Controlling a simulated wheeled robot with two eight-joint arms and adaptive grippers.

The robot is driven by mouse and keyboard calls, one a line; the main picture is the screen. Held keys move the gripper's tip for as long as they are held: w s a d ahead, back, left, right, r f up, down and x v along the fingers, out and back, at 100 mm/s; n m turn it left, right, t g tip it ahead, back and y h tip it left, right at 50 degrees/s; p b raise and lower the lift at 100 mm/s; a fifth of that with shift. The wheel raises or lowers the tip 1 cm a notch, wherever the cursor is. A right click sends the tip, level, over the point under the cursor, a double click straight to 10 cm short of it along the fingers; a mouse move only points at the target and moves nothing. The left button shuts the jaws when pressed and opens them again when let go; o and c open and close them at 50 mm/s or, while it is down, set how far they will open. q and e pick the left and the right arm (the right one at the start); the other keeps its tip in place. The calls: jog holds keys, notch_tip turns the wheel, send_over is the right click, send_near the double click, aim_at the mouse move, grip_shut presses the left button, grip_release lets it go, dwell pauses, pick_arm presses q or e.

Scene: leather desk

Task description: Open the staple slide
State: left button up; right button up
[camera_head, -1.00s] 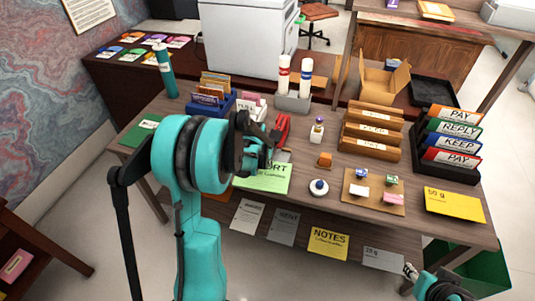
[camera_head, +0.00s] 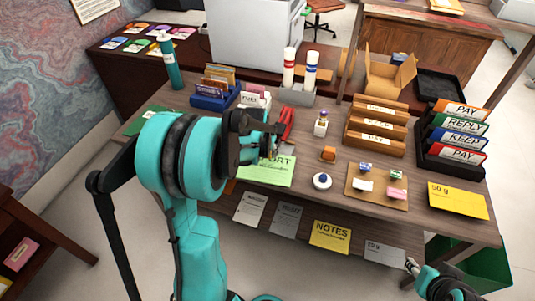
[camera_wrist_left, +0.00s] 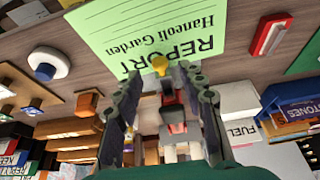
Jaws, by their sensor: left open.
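A red stapler (camera_head: 286,122) stands on the desk just behind the green REPORT sheet (camera_head: 262,174), partly hidden by my left gripper (camera_head: 268,148). In the left wrist view the red stapler (camera_wrist_left: 172,108) shows between the two dark fingers of my left gripper (camera_wrist_left: 160,82). A small yellow tab (camera_wrist_left: 160,65) shows at its near end, by the REPORT sheet (camera_wrist_left: 150,35). The left fingers are apart, on either side of the stapler. I cannot tell whether they touch it. My right gripper (camera_head: 411,266) is at the lower right, beyond the desk's front edge, away from the stapler.
A white round container with a blue knob (camera_head: 322,181) and an orange block (camera_head: 328,154) lie right of the sheet. A small bottle (camera_head: 321,123), wooden tiers (camera_head: 375,131) and a blue organizer (camera_head: 213,102) stand nearby.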

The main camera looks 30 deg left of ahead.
pick_arm(q)
jog(key=v, duration=0.8)
jog(key=shift+s, duration=0.15)
jog(key=shift+d+r, duration=0.1)
jog(key=shift+r, duration=0.05)
jog(key=s+d+r+m+t+h, duration=0.1)
jog(key=s+d+r+m+t, duration=0.1)
jog(key=s+d, duration=1.4)
jog(key=shift+s+d+r+m+t, duration=0.35)
jog(key=shift+d+r+t, duration=0.15)
jog(key=shift+d, duration=0.6)
